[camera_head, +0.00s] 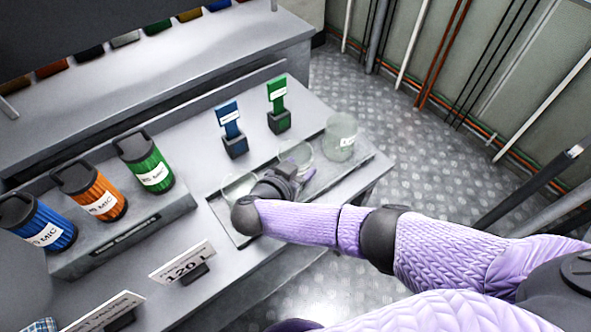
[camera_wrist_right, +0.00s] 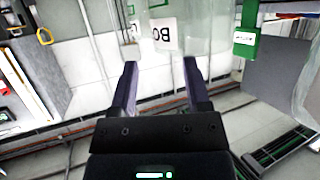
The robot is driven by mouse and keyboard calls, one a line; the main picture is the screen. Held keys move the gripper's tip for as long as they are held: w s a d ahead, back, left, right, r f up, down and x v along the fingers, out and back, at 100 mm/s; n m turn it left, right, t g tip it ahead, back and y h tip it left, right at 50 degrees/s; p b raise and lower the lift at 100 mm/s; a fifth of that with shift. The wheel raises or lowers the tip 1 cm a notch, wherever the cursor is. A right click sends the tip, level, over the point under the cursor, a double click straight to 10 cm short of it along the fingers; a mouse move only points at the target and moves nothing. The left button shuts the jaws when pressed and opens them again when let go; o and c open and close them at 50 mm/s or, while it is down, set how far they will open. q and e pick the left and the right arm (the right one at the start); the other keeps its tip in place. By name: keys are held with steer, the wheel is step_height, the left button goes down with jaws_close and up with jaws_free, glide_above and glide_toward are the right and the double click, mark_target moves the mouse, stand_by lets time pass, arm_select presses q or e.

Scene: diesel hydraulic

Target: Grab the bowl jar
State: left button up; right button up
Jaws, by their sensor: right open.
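A clear glass jar with a white label reading "BO" (camera_wrist_right: 165,35) is ahead of my right gripper in the right wrist view, lined up between the fingers. In the head view several clear glass jars stand in a shallow tray (camera_head: 352,166). The far right one (camera_head: 340,136) has a white label too small to read there; another (camera_head: 240,183) is partly behind my wrist. My right gripper (camera_head: 299,174) is over the tray beside the middle jar (camera_head: 296,153). Its fingers (camera_wrist_right: 161,66) are open and empty, apparently short of the labelled jar. My left gripper is not in view.
A blue holder (camera_head: 234,143) and a green one (camera_head: 279,119) stand behind the tray. Blue, orange and green canisters (camera_head: 148,165) sit on a raised stand at left. A "120 L" sign (camera_head: 182,264) stands in front.

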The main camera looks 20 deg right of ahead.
mark_target(312, 157)
steer(key=b+x, duration=0.1)
steer(key=x, duration=0.2)
steer(key=shift+f, duration=0.1)
steer(key=shift+c, duration=0.2)
steer(key=c, duration=0.7)
jaws_close()
steer(key=shift+s, duration=0.1)
